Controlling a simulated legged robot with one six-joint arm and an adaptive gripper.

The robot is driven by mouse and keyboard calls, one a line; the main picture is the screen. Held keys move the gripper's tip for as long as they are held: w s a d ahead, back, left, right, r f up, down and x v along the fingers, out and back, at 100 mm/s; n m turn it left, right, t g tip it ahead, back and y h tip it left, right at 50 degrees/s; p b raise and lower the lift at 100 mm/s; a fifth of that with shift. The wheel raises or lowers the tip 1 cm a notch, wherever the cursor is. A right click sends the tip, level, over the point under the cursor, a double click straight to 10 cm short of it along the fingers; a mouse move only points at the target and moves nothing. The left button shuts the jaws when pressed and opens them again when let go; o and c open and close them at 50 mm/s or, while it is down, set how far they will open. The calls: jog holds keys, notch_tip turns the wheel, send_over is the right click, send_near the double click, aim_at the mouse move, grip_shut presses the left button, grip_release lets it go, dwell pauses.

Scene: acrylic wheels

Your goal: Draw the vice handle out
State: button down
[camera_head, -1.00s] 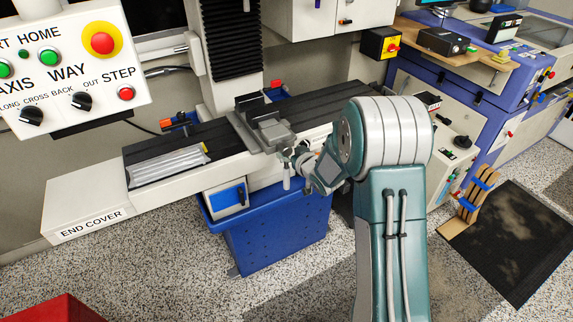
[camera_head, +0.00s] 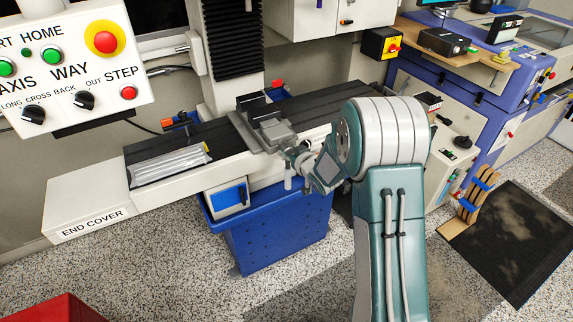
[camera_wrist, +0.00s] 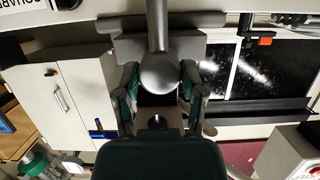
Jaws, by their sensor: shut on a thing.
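The grey machine vice (camera_head: 265,128) sits on the dark slotted machine table, and its front end points toward me. Its handle (camera_head: 288,182) is a pale grey bar hanging down at that end. In the wrist view the handle (camera_wrist: 158,72) is a thick grey bar with a rounded end, close to the camera. My gripper (camera_head: 293,157) is at the vice's front end, shut on the handle. In the wrist view my gripper's fingers (camera_wrist: 160,88) stand on both sides of the handle. The exact contact and the handle's seat in the vice are partly hidden.
A blue bin-like base (camera_head: 275,235) stands below. A control panel (camera_head: 72,62) hangs at upper left. The speckled floor in front is open.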

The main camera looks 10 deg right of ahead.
jog(key=shift+s, duration=0.15)
jog(key=shift+s+d, duration=0.25)
jog(key=shift+s, duration=0.35)
jog(key=shift+s+d, duration=0.2)
jog(key=shift+s, duration=0.4)
jog(key=shift+s+d+r, duration=0.1)
jog(key=shift+s, duration=0.2)
jog(key=shift+s+d, duration=0.3)
jog(key=shift+s, duration=0.65)
jog(key=shift+s+d, duration=0.3)
jog(key=shift+s, duration=0.65)
